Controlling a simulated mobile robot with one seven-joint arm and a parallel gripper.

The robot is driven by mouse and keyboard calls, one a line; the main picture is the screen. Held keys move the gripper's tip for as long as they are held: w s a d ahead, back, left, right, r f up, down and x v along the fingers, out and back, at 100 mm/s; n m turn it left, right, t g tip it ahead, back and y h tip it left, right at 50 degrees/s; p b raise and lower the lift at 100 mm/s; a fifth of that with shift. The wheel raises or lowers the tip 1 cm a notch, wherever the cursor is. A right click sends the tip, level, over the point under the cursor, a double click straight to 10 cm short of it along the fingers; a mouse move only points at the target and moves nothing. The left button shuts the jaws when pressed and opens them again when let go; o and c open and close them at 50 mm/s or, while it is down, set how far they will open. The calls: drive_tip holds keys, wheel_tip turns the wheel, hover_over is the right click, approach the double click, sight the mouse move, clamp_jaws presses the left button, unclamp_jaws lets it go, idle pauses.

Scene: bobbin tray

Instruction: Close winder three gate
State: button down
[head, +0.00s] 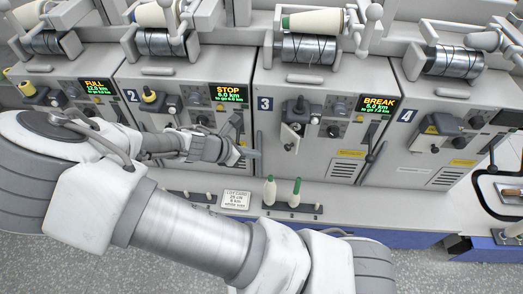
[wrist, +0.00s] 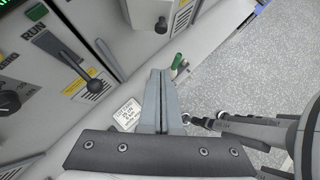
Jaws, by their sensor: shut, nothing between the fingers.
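Winder three (head: 265,104), marked 3, stands right of centre in the head view, with its screen reading BREAK. On its left front, a small pale block with a dark knob (head: 293,127), which looks like its gate, stands out from the panel. How far it is open I cannot tell. A similar pale part with a dark knob (wrist: 162,24) shows at the top of the wrist view. My gripper (head: 252,154) is below and left of that part, apart from it. Its fingers (wrist: 160,72) are shut together and empty.
Winder two (head: 133,96) has a screen reading STOP; its lever (wrist: 94,86) is close to my gripper's left. Winder four (head: 407,115) is at right. Green-tipped cones (head: 270,190) stand on the ledge below winder three, beside a printed card (head: 236,199).

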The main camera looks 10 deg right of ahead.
sight(286, 141)
drive_tip(key=w+d+f+b, duration=0.1)
drive_tip(key=w+d+f, duration=0.3)
drive_tip(key=d, duration=0.5)
drive_tip(key=shift+f, duration=0.95)
